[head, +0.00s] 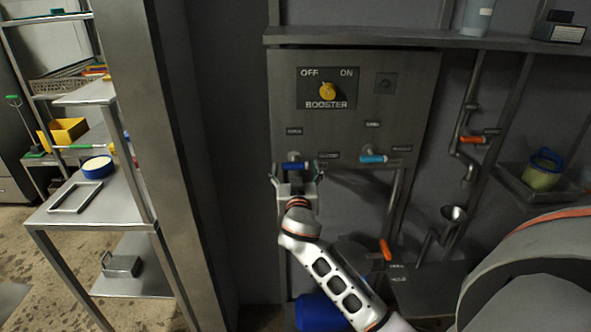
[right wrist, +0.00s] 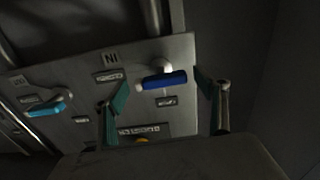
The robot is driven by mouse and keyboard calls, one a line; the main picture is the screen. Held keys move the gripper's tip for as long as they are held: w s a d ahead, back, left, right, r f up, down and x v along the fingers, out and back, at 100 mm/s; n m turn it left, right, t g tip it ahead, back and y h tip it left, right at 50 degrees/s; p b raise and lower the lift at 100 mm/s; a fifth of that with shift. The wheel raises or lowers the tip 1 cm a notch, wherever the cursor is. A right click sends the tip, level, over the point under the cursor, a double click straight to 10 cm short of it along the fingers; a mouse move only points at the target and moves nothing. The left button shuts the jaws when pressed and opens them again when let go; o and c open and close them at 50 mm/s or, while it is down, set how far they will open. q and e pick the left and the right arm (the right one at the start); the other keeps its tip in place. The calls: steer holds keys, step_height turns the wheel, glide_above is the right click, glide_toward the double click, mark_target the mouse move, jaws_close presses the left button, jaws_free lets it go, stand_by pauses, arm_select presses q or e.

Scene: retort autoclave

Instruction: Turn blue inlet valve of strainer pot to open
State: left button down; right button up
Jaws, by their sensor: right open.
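A dark blue valve handle (head: 295,166) lies roughly horizontal on the lower left of the grey panel. It also shows in the right wrist view (right wrist: 165,80), between the green-padded fingers. My right gripper (head: 297,173) is open in front of this handle, one finger toward each end. The right wrist view shows the fingers (right wrist: 161,90) spread wider than the handle, with gaps at both ends and no clear contact. A light blue handle (head: 373,159) sits to its right on the panel. The small labels are mostly unreadable. My left gripper is out of view.
The panel (head: 415,85) carries a yellow booster knob (head: 327,91) above. A steel post (head: 165,150) stands left of the panel.

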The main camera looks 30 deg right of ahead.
steer(key=c, duration=1.1)
steer(key=shift+n, duration=0.5)
steer(key=n+p, duration=0.1)
steer(key=n, duration=0.3)
steer(key=shift+p, duration=0.35)
steer(key=n+p, duration=0.1)
steer(key=n, duration=0.3)
steer(key=shift+p, duration=0.35)
steer(key=n+p, duration=0.2)
steer(key=n, duration=0.2)
steer(key=shift+n, duration=0.4)
steer(key=shift+n+p, duration=0.75)
steer(key=shift+n, duration=1.15)
